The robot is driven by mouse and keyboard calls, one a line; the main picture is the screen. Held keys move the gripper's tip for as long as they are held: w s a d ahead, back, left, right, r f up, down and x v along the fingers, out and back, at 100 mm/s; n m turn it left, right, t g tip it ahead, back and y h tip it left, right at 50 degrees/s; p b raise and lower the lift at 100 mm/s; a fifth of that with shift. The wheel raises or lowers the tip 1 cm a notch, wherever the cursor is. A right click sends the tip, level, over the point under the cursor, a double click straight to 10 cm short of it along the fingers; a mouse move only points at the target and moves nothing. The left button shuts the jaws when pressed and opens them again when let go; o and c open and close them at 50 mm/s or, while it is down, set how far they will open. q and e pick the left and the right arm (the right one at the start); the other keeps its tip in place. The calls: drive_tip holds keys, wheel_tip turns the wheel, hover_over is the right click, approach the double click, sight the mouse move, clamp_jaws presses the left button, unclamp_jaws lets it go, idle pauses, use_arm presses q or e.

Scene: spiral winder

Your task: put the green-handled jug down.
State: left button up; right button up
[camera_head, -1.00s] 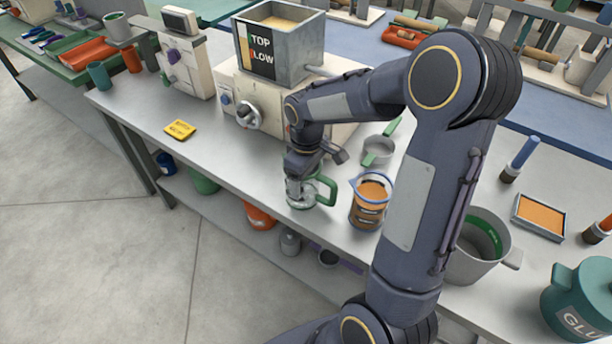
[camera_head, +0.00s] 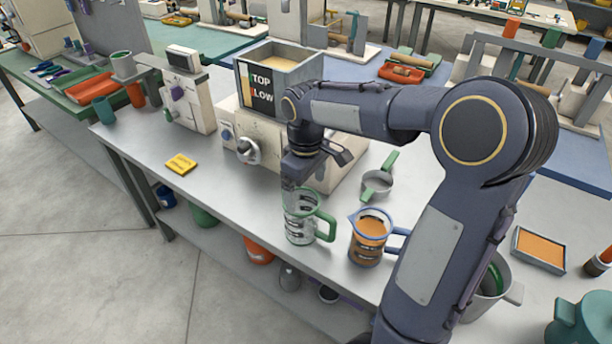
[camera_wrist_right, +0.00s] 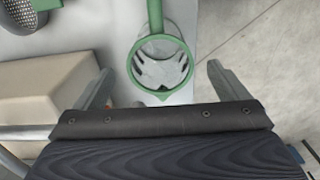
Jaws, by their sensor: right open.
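The green-handled jug (camera_head: 301,222) is clear with a green rim and handle and stands upright on the grey table near its front edge. In the right wrist view the jug (camera_wrist_right: 160,64) shows from above, empty inside, with its handle pointing to the top of the picture. My right gripper (camera_head: 300,188) is directly above the jug. In the right wrist view its two fingers (camera_wrist_right: 160,88) are spread wide on either side of the jug, apart from its rim. My left gripper is not in view.
A blue-rimmed jug (camera_head: 367,240) with orange-brown contents stands close to the right of the green-handled jug. A grey scoop with a green handle (camera_head: 378,184) lies behind. The hopper machine (camera_head: 262,135) stands at the back left. A yellow card (camera_head: 181,164) lies at left, with clear table around it.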

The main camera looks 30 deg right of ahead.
drive_tip(key=s+a+m+t+y, duration=0.2)
drive_tip(key=s+a+m, duration=0.1)
drive_tip(key=s, duration=0.6)
drive_tip(key=s+a+r+m+t+y, duration=0.1)
drive_tip(key=s+a+m+t, duration=0.2)
drive_tip(key=s+a, duration=0.3)
drive_tip(key=s, duration=0.3)
drive_tip(key=shift+s+a+r+t+y, duration=0.2)
drive_tip(key=shift+a+t+y, duration=0.1)
drive_tip(key=shift+y, duration=0.1)
idle(0.4)
